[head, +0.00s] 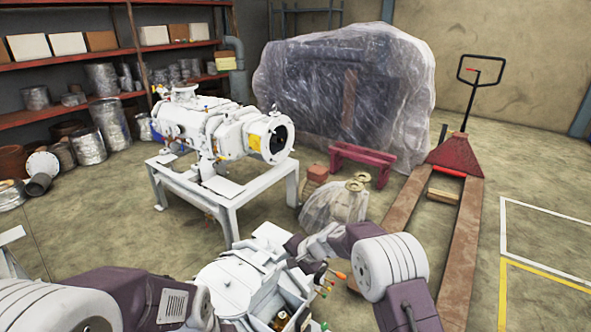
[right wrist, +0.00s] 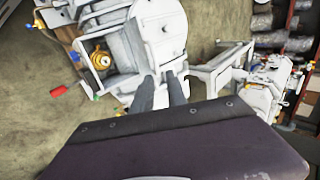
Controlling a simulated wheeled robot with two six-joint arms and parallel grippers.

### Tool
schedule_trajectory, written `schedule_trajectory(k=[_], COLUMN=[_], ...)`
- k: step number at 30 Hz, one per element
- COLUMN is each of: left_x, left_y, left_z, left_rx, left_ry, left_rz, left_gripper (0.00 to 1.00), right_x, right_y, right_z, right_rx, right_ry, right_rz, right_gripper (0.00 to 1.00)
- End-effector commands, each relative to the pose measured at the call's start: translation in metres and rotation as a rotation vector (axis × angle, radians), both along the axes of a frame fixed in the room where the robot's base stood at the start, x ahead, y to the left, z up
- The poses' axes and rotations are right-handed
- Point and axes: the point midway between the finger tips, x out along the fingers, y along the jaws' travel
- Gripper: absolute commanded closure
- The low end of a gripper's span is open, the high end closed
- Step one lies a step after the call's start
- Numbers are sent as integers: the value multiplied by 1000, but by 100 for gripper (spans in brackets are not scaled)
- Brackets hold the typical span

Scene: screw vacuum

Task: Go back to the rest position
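My right arm comes in from the lower right in the head view and bends toward the middle. Its gripper (head: 312,267) is over the right side of the near white machine (head: 232,278). In the right wrist view, the two dark fingers of my right gripper (right wrist: 160,76) are apart with nothing between them. They point at the white machine's housing (right wrist: 158,30); whether they touch it I cannot tell. My left arm crosses the lower left of the head view, and its fingers do not show.
A white vacuum pump (head: 222,130) stands on a white metal table (head: 235,195) ahead. Colored-handled tools (head: 336,274) are beside the near machine. A red pallet jack (head: 455,155) is at right. Shelves (head: 75,60) line the left wall. Open floor (head: 540,180) lies far right.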

Motion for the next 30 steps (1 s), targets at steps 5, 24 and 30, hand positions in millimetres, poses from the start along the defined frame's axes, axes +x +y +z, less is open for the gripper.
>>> schedule_trajectory(k=[5,24,30], left_x=[0,0,0], left_y=[0,0,0], left_z=[44,105,105], left_rx=[0,0,0], left_ry=[0,0,0], left_rz=[0,0,0], left_gripper=[64,64,64], right_x=[13,-298,-298], right_y=[-36,-225,-229], right_z=[122,131,130], right_rx=[5,-657,-676], right_ry=[-110,127,124], right_rz=[-50,501,521], right_gripper=[82,82,82])
